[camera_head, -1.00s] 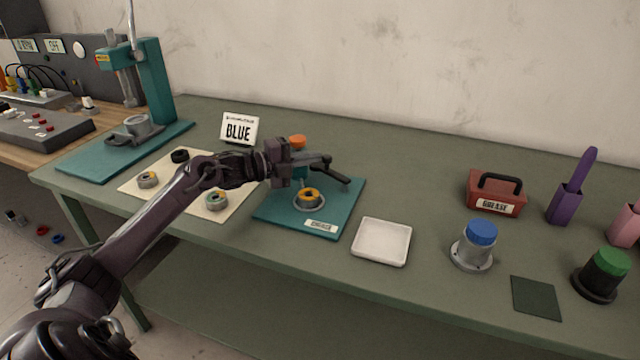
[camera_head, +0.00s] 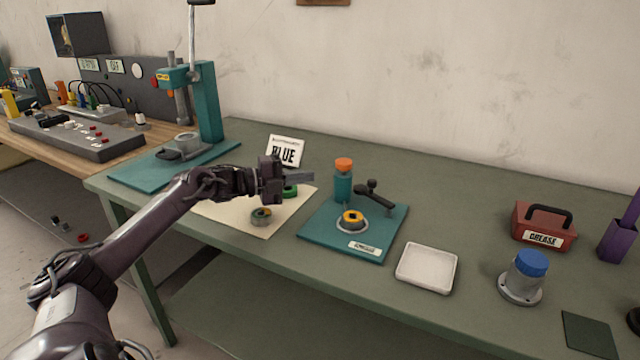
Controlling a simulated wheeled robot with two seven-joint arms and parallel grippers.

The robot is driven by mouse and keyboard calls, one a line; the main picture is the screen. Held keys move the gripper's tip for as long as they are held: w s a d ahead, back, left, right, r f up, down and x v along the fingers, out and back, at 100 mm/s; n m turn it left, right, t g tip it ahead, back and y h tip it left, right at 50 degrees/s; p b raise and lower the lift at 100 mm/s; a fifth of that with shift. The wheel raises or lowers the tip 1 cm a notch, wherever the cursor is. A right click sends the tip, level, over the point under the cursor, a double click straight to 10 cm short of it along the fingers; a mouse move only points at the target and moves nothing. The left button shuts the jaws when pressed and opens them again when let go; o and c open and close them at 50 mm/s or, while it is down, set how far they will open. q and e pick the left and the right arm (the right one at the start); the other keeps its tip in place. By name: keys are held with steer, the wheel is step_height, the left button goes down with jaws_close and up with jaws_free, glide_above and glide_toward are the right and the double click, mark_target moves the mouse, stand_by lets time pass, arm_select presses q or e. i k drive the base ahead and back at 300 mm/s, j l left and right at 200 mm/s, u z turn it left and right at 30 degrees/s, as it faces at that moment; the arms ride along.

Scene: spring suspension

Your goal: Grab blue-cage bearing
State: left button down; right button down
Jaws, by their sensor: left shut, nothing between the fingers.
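My left gripper (camera_head: 300,177) is shut and empty, above the back right part of the cream mat (camera_head: 240,222). One bearing (camera_head: 262,216) lies on the mat, in front of and below the gripper; its cage colour is hard to make out. A green ring (camera_head: 290,190) shows just behind and below the fingers, partly hidden. My forearm covers the left part of the mat. A bearing with a yellow-orange ring (camera_head: 353,219) sits on the teal fixture plate (camera_head: 330,236). I cannot make out a blue cage. My right gripper is not in view.
A white tray (camera_head: 427,268), a blue-topped grey holder (camera_head: 522,277) and a red grease box (camera_head: 543,226) stand to the right. A teal press (camera_head: 205,105) stands back left.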

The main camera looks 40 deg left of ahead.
mark_target(351, 220)
steer(key=k+l, duration=0.75)
steer(key=l, duration=0.25)
